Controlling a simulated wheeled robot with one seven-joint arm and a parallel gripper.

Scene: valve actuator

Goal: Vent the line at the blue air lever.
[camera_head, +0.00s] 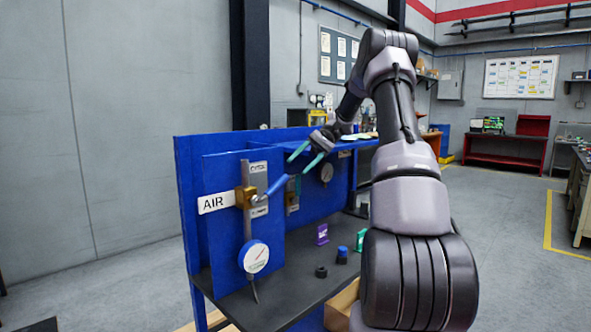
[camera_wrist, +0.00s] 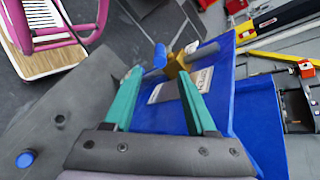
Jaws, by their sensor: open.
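The blue air lever (camera_head: 275,188) sticks out from a brass valve (camera_head: 245,197) beside the white AIR sign (camera_head: 216,202). It slants up and to the right in the head view. My gripper (camera_head: 298,166) is open, with its teal fingers near the lever's free end; nothing is held. In the wrist view the lever (camera_wrist: 160,56) shows end-on, foreshortened, just beyond and between my open fingertips (camera_wrist: 161,72). The brass valve (camera_wrist: 178,62) is right beside it. I cannot tell whether a finger touches the lever.
A round gauge (camera_head: 254,257) hangs below the valve on the blue panel (camera_head: 222,240). A second gauge (camera_head: 327,172) is behind my gripper. A purple block (camera_head: 321,234), a blue-topped cylinder (camera_head: 342,255) and a black ring (camera_head: 321,271) stand on the dark bench.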

